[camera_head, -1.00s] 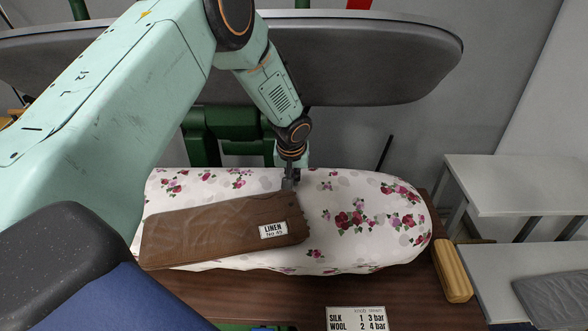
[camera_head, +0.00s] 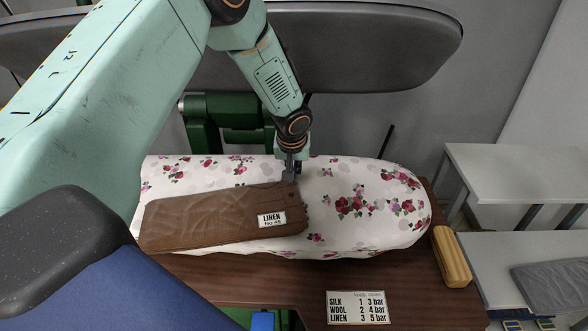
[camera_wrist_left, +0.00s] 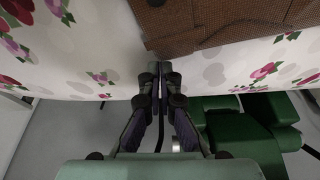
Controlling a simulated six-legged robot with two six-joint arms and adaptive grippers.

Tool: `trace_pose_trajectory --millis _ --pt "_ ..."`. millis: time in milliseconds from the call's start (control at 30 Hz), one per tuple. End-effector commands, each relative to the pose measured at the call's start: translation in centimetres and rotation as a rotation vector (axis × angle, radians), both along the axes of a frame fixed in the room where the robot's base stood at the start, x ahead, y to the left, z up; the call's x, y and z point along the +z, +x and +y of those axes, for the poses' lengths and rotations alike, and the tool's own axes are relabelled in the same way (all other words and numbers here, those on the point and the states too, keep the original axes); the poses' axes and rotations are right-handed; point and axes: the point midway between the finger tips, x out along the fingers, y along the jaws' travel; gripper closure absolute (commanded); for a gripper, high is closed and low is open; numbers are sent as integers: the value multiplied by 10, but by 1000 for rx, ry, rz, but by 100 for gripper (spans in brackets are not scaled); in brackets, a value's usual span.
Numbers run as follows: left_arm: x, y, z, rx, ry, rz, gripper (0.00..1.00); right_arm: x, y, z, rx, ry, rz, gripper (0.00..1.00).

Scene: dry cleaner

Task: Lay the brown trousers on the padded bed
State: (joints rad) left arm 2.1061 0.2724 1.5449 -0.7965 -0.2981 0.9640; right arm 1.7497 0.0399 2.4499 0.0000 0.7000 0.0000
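The brown trousers (camera_head: 200,225), folded flat with a white "LINEN" label (camera_head: 272,219), lie across the left and middle of the white floral padded bed (camera_head: 375,205). Their near edge runs close to the bed's front edge, slightly tilted. My left gripper (camera_head: 290,174) points down at the trousers' far right corner. In the left wrist view the trousers (camera_wrist_left: 205,22) lie on the bed (camera_wrist_left: 95,50), just beyond the fingertips (camera_wrist_left: 158,68). The fingers are together, with a small strip of bed showing between them and the trousers. My right gripper is not in view.
A large grey board (camera_head: 390,55) overhangs the back. A yellow-brown wooden block (camera_head: 451,257) lies right of the bed. A pressure card (camera_head: 356,308) lies on the brown table (camera_head: 285,275) in front. White side tables (camera_head: 510,175) stand at the right.

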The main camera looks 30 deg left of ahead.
Motion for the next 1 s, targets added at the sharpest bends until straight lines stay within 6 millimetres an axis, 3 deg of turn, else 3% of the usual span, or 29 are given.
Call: trace_pose_trajectory --millis 367,800,1000 --pt "9 0 0 1 -1 -1 100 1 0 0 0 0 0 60" --pt "84 -26 -14 1 1 -4 100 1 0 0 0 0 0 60" --pt "108 -34 -19 0 2 -4 100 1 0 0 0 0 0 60"
